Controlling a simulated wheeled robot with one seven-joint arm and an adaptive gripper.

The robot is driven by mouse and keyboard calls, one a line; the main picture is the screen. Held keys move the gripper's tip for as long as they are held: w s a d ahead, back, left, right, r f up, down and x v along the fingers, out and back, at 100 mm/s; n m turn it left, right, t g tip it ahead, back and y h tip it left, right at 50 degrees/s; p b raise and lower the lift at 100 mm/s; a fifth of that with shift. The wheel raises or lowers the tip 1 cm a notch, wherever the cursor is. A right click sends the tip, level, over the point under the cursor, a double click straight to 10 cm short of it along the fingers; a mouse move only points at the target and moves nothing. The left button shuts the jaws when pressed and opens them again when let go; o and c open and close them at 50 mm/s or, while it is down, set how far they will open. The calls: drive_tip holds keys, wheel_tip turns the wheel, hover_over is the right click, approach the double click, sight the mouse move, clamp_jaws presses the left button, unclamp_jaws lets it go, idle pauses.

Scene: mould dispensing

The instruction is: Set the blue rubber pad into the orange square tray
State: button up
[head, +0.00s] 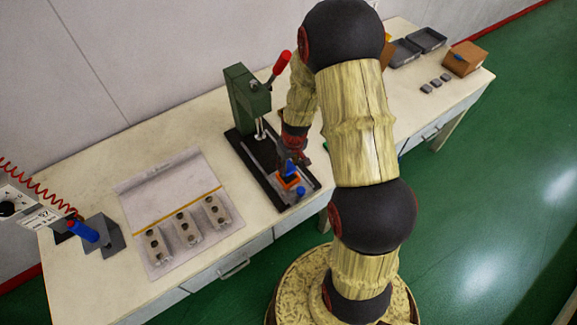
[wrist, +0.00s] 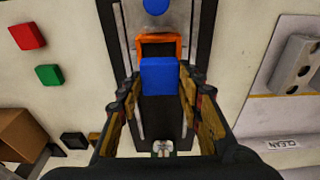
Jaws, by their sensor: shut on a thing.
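The blue rubber pad (wrist: 160,76) is between the fingertips of my gripper (wrist: 160,80) in the wrist view, and the gripper is shut on it. The pad also shows as a small blue patch in the head view (head: 290,167). The orange square tray (wrist: 175,42) is on the black press base, just beyond the pad in the wrist view. The pad overlaps the tray's near part in that view, hiding its near rim. In the head view the orange tray (head: 289,183) is just below the pad. I cannot tell whether they touch.
A green press (head: 247,97) with a red lever (head: 282,62) stands behind the tray. A blue round knob (wrist: 156,5) is on its base. A red pad (wrist: 27,35) and a green pad (wrist: 49,75) lie on the table. A mat with grey moulds (head: 184,228) is at left.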

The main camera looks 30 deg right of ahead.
sight(288, 177)
drive_tip(key=shift+f+b, duration=1.25)
drive_tip(key=shift+f, duration=0.75)
drive_tip(key=shift+f+b, duration=0.45)
drive_tip(key=shift+b, duration=0.3)
idle(0.5)
drive_tip(key=o, duration=1.2)
drive_tip(key=shift+c, duration=0.2)
drive_tip(key=shift+o, duration=0.2)
drive_tip(key=r, duration=0.4)
drive_tip(key=s+r, duration=0.1)
drive_tip(key=r, duration=0.6)
drive_tip(key=shift+s+r, duration=0.4)
drive_tip(key=shift+d, duration=0.1)
